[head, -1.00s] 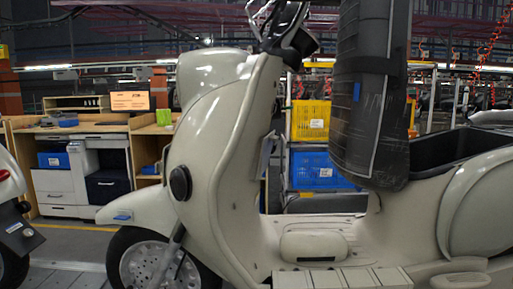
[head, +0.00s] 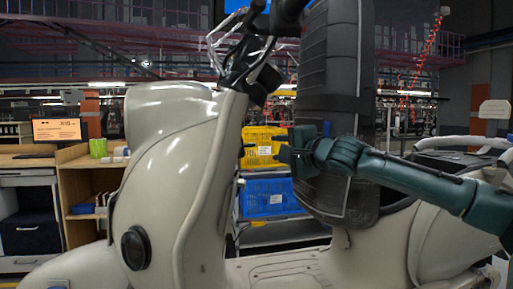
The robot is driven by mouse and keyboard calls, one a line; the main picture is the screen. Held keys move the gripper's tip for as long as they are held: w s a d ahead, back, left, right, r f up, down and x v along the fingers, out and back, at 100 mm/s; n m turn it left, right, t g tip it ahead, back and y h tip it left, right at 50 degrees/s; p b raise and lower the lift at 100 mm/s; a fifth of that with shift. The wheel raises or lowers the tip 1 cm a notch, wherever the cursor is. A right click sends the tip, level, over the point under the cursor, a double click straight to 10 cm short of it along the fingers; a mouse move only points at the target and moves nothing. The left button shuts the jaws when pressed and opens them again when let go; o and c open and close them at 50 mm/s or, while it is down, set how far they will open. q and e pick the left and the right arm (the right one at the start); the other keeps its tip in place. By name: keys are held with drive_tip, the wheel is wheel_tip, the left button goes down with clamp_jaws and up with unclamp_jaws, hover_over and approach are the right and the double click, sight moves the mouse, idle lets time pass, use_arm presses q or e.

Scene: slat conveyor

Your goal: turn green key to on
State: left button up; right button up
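The cream scooter (head: 185,165) stands side-on across the head view, its front shield and handlebar (head: 255,75) at left of centre. I cannot make out a green key; the inner side of the front shield, facing right, shows only small dark parts (head: 241,152). My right gripper (head: 276,147) comes in from the right on a teal arm, just right of the front shield. Its fingers point left, look apart and hold nothing that I can see. A gap shows between them and the shield. My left gripper is not in view.
A tall black padded seat-like piece (head: 331,75) stands upright behind my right gripper. Yellow (head: 262,150) and blue (head: 270,197) crates sit on a rack beyond the scooter. A desk with a monitor (head: 57,131) is at the left.

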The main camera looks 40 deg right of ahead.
drive_tip(key=p, duration=0.9)
approach(252, 145)
drive_tip(key=w, duration=0.4)
drive_tip(key=w+p, duration=0.1)
drive_tip(key=w, duration=0.1)
drive_tip(key=w+d+p, duration=0.1)
drive_tip(key=w, duration=0.1)
drive_tip(key=shift+w+d+f, duration=0.1)
drive_tip(key=shift+w, duration=0.25)
drive_tip(key=shift+w+f+p, duration=0.1)
drive_tip(key=shift+w+p, duration=0.2)
drive_tip(key=shift+w, duration=0.1)
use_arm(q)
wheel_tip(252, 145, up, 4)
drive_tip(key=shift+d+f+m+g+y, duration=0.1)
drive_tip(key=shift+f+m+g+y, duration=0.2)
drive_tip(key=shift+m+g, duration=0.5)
use_arm(e)
drive_tip(key=shift+c, duration=0.5)
